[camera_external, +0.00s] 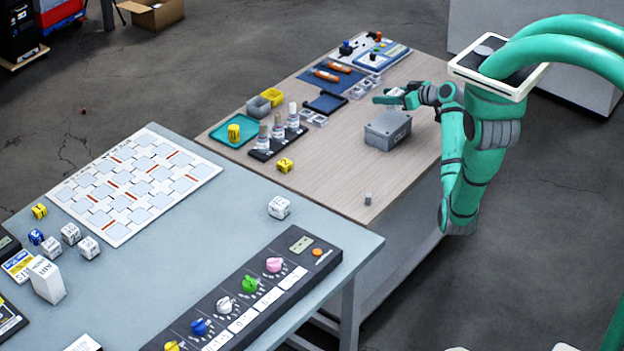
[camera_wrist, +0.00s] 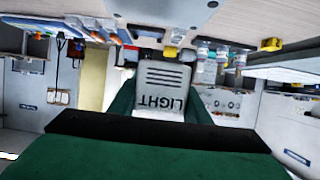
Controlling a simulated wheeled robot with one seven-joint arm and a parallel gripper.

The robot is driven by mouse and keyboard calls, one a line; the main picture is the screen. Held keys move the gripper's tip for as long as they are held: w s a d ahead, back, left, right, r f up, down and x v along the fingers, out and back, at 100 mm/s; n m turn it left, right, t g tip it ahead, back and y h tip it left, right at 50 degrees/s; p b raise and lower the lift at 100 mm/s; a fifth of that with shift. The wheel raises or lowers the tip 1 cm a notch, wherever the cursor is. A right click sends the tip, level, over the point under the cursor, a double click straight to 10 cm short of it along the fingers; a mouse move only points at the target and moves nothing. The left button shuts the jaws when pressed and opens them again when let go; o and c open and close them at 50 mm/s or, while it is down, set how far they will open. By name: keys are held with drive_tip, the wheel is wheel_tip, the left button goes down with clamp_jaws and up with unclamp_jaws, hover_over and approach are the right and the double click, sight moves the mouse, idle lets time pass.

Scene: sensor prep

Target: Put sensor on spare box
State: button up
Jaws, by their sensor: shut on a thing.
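My gripper (camera_external: 392,99) is at the right side of the wooden table, shut on a pale grey sensor block. In the wrist view the sensor (camera_wrist: 162,88) sits between my green fingers, with slots and the word LIGHT upside down. In the external view the sensor is mostly hidden by my fingers. A grey lidded box (camera_external: 388,131), which looks like the spare box, stands on the wooden table just below my gripper in the picture. I cannot tell the exact height of the sensor over it.
A blue mat (camera_external: 331,80) with orange tools lies behind. A small grey cylinder (camera_external: 367,198) is near the front edge. Table space left of the box is clear.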

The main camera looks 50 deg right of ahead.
sight(381, 117)
drive_tip(key=w+f, duration=0.1)
drive_tip(key=w+d+f, duration=0.1)
drive_tip(key=f, duration=0.2)
drive_tip(key=shift+w+d, duration=0.4)
drive_tip(key=shift+w+d+f, duration=0.1)
drive_tip(key=shift+w+f, duration=0.05)
drive_tip(key=shift+f, duration=1.5)
drive_tip(key=shift+f, duration=0.15)
drive_tip(key=o, duration=1.1)
drive_tip(key=shift+c, duration=0.2)
drive_tip(key=shift+s+r, duration=0.2)
drive_tip(key=shift+r, duration=0.05)
drive_tip(key=v, duration=1.1)
drive_tip(key=shift+s, duration=0.35)
